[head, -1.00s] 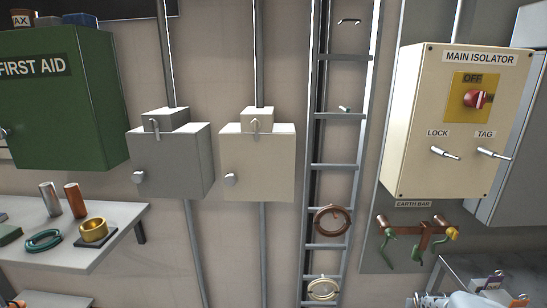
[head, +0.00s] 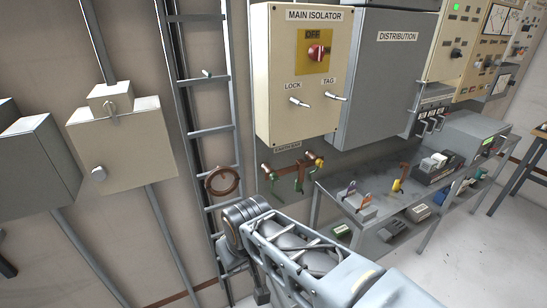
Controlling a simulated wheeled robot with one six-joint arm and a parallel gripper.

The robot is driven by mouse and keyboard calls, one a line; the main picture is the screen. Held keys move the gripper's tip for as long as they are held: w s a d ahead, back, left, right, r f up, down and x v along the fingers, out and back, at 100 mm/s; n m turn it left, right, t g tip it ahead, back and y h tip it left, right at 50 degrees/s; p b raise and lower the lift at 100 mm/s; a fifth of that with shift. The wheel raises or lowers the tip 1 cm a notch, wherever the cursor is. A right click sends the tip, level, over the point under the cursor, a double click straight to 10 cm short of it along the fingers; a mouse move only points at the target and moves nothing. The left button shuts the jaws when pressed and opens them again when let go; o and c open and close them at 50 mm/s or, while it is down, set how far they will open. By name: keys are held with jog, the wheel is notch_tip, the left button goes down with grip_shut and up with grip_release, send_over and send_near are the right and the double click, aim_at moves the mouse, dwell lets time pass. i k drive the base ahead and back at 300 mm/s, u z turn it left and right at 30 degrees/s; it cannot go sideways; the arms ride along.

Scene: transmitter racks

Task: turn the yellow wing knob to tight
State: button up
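The bar is fixed to the wall panel below the main isolator box (head: 303,82). Green clamp parts (head: 299,184) hang from the bar. The angle of the knob's wings is too small to tell. My arm rises from the bottom of the view, in front of the ladder's lower part and below the bar. My gripper's fingers do not show, and nothing visible of my arm touches the knob.
A metal bench (head: 395,205) with trays and devices stands right of the bar. A yellow-and-brown item (head: 398,185) stands on it. The vertical ladder (head: 205,103) with a brown cable coil (head: 222,181) is to the left. Bare floor (head: 483,250) shows at the lower right.

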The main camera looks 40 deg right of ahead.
aim_at(319, 162)
jog(key=z, duration=1.4)
